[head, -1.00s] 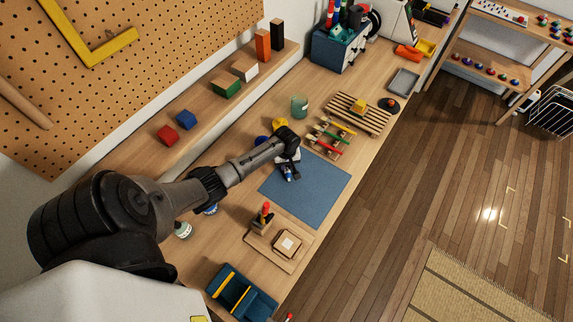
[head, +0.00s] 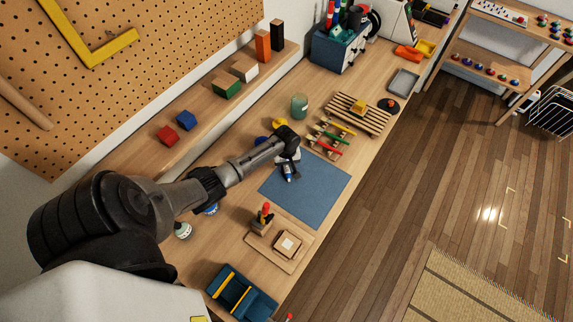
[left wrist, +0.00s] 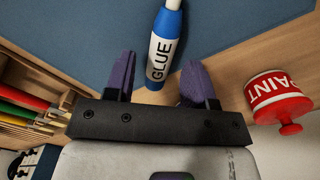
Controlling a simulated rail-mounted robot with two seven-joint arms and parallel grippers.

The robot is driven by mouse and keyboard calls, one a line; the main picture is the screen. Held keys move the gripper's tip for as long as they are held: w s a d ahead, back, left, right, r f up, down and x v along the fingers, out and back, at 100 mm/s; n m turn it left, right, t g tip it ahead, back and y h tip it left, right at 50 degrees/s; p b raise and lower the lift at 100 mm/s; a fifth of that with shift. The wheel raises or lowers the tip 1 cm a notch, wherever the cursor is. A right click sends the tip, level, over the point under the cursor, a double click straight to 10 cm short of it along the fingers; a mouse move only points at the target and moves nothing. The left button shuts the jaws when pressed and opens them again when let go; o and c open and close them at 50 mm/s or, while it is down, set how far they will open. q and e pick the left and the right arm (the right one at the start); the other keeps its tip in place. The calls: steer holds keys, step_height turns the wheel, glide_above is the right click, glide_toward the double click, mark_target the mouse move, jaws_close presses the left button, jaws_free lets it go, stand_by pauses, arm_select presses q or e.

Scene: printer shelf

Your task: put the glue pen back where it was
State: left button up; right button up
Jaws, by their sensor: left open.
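The glue pen (left wrist: 163,45), a white and blue tube marked GLUE, shows in the left wrist view. It lies across the edge of the blue mat (head: 318,190), partly over bare wood. In the head view it is a small blue and white shape (head: 289,172) just below my left gripper (head: 288,162). In the left wrist view the purple fingers of my left gripper (left wrist: 158,72) stand apart, one on each side of the pen's lower end. I cannot tell whether they touch it. My right gripper is not in view.
A wooden rack with coloured rods (head: 328,138) stands beyond the mat. A red paint pot (left wrist: 278,97) is close on the right in the left wrist view. A green jar (head: 299,106), a slatted rack (head: 362,112) and a blue bin (head: 241,293) also stand on the bench. Most of the mat is clear.

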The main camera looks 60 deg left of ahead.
mark_target(287, 166)
arm_select(q)
step_height(287, 166, up, 11)
steer(key=p, duration=0.1)
steer(key=shift+r, duration=0.15)
stand_by(0.5)
stand_by(0.3)
